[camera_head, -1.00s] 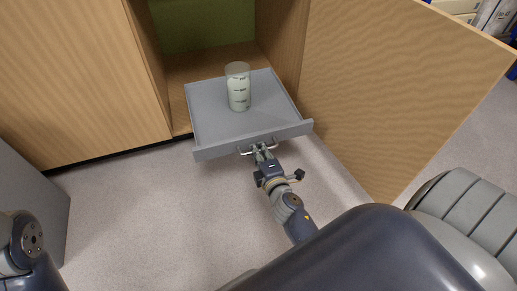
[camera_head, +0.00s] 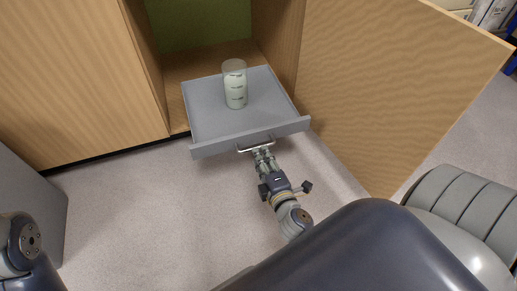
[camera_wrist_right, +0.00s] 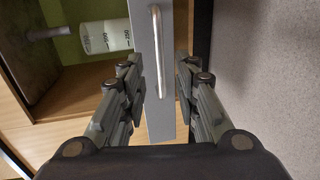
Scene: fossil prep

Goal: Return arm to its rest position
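My right gripper (camera_head: 264,156) is just in front of the handle (camera_head: 256,146) of a grey pull-out tray (camera_head: 204,121). In the right wrist view my right gripper (camera_wrist_right: 157,75) has its two fingers apart, with the metal handle (camera_wrist_right: 157,50) beyond and between them; it does not look gripped. A beaker (camera_head: 235,88) with pale contents and dark markings stands upright on the tray; it also shows sideways in the right wrist view (camera_wrist_right: 104,37). My left gripper is not in view; only part of that arm shows at the lower left.
The tray sticks out of an open wooden cabinet with a green back (camera_head: 200,25). The open cabinet door (camera_head: 400,85) stands to the right of my right arm. A grey cabinet (camera_head: 28,200) is at the left. The floor (camera_head: 140,205) in front is clear.

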